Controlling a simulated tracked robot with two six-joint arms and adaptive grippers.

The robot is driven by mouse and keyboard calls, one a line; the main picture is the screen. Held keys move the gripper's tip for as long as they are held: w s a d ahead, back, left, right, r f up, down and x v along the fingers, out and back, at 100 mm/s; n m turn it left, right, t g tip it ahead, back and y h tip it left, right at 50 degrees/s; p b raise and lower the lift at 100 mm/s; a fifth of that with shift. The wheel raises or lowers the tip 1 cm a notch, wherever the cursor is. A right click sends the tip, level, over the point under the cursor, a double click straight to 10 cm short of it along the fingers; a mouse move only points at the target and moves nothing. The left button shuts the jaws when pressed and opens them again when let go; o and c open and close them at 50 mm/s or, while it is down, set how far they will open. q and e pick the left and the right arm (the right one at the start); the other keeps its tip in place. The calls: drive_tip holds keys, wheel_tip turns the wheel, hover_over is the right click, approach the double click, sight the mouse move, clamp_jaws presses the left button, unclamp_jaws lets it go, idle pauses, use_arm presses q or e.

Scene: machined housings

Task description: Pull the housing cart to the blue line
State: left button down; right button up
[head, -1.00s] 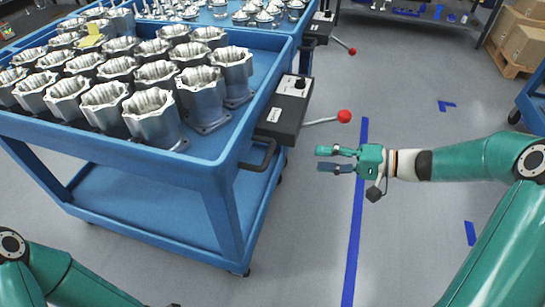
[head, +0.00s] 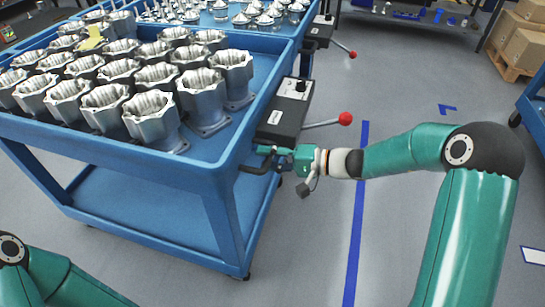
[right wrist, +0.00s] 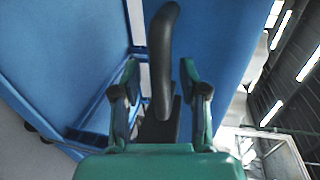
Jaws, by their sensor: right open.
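The housing cart (head: 215,160) is a blue two-shelf cart with several grey machined housings (head: 152,117) on its top. Its black handle (head: 248,169) sticks out from the right end, below a black control box with a red-knobbed lever. My right gripper (head: 268,158) is at that handle. In the right wrist view the handle (right wrist: 162,60) stands between the two open fingers (right wrist: 160,85), with a gap on either side. The blue line (head: 357,215) runs along the floor to the right of the cart, under my right arm. My left gripper is out of view; only my left arm shows at bottom left.
A second blue cart (head: 310,35) with small metal parts and its own red-knobbed lever stands behind. Cardboard boxes (head: 525,45) lie on a pallet at top right. The floor (head: 400,90) right of the cart is clear.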

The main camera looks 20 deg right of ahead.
clamp_jaws()
